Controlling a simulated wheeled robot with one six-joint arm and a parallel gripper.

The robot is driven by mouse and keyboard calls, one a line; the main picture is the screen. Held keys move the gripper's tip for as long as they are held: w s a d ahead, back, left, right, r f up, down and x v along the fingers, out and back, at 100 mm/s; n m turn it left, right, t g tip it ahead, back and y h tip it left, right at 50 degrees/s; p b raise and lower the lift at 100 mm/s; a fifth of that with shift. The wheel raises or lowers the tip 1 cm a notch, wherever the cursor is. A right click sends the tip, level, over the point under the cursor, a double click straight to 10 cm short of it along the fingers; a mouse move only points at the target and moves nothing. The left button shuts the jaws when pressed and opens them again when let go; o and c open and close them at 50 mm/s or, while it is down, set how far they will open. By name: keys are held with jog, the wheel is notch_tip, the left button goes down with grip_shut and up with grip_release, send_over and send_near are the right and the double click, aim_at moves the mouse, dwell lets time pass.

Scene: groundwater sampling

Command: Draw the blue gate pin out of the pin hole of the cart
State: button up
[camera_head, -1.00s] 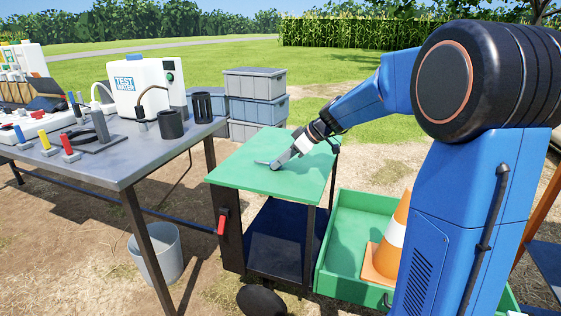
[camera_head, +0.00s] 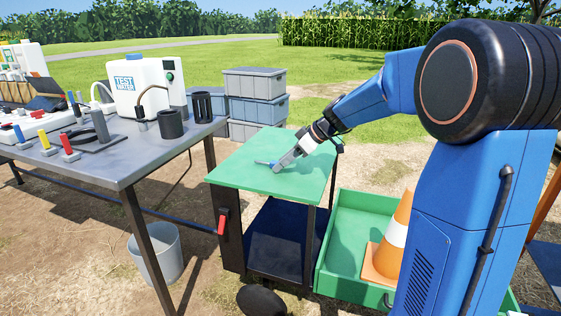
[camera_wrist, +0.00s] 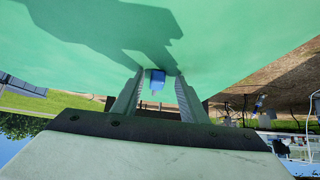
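The blue gate pin (camera_wrist: 157,77) shows as a small blue block between my fingertips in the wrist view, at the green top of the cart. In the head view, a small blue piece (camera_head: 264,162) shows at the fingertips on the green cart top (camera_head: 235,170). My gripper (camera_wrist: 159,82) is low over the top, with one finger on each side of the pin. A narrow gap shows between each finger and the pin, so the gripper looks open. The pin hole and the pin's lower part are hidden.
A grey table (camera_head: 130,168) with bottles and tools stands left of the cart. A red handle (camera_head: 223,221) is on the cart's front post. A green tray (camera_head: 345,228) with an orange cone (camera_head: 388,255) is at right. Stacked crates (camera_head: 255,85) stand behind. The green top is otherwise clear.

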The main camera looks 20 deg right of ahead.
jog(key=v, duration=1.6)
jog(key=shift+r, duration=0.4)
jog(key=s+a+f+m+h, duration=0.1)
jog(key=s+f, duration=0.4)
jog(key=s, duration=0.6)
jog(key=s+a+f+m+h, duration=0.2)
jog(key=s+f+m, duration=0.4)
jog(key=s, duration=0.6)
jog(key=s+a+f+m+h, duration=0.2)
jog(key=s+f, duration=0.4)
jog(key=s, duration=0.5)
jog(key=shift+s+a+f+m+h, duration=0.15)
jog(key=shift+s+f+m+h, duration=0.1)
jog(key=shift+m+h, duration=0.75)
jog(key=shift+w, duration=0.1)
